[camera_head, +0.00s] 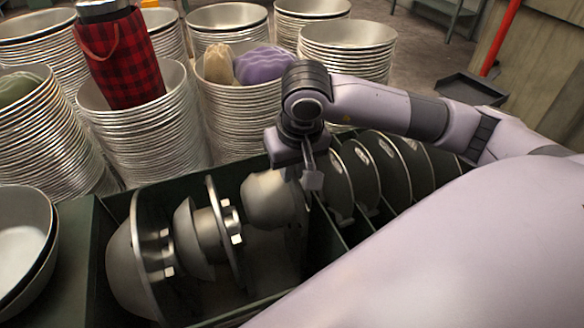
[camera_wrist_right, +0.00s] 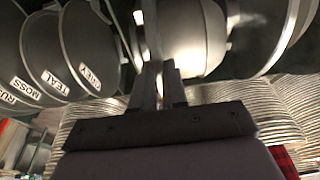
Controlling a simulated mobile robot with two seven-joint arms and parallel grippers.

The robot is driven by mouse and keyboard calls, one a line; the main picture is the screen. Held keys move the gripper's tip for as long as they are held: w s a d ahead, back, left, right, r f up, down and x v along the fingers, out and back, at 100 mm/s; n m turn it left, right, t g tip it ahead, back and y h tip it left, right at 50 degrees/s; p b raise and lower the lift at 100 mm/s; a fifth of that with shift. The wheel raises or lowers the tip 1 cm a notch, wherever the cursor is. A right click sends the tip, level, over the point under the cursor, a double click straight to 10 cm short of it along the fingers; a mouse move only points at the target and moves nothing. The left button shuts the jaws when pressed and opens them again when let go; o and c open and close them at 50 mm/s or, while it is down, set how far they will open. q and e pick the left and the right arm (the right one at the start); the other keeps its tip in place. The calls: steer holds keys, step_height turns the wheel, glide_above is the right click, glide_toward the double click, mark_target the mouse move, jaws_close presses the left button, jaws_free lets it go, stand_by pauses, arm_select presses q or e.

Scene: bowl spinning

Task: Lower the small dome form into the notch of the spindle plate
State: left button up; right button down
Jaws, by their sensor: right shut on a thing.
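The small dome form (camera_head: 268,198) is a rounded, pale metal piece over the dark green crate (camera_head: 325,240). My right gripper (camera_head: 310,178) is at its right edge, with its fingers shut on it. In the right wrist view the dome form (camera_wrist_right: 195,38) is beside the fingers (camera_wrist_right: 163,85); the exact grip point is hard to make out. Upright round metal plates with pale lugs stand in the crate's left part, one (camera_head: 222,222) just left of the held form. I cannot tell which one is the spindle plate, and no notch shows clearly. My left gripper is not in view.
Several upright discs (camera_head: 365,178) stand in the crate's right part; in the wrist view some carry labels such as GREY and TEAL (camera_wrist_right: 62,60). Larger dome forms (camera_head: 125,270) are at the left. Tall bowl stacks (camera_head: 150,140) line the back, close behind the crate.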

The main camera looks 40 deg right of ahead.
stand_by(0.4)
steer(key=shift+r, duration=0.3)
steer(key=shift+r+p, duration=0.4)
steer(key=shift+r, duration=0.1)
steer(key=shift+r+p, duration=0.3)
steer(key=shift+r, duration=0.2)
steer(key=shift+r+p, duration=0.7)
steer(key=shift+r, duration=0.5)
arm_select(q)
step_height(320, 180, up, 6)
steer(key=p, duration=0.3)
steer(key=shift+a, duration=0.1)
arm_select(e)
step_height(320, 180, up, 6)
steer(key=shift+f, duration=0.15)
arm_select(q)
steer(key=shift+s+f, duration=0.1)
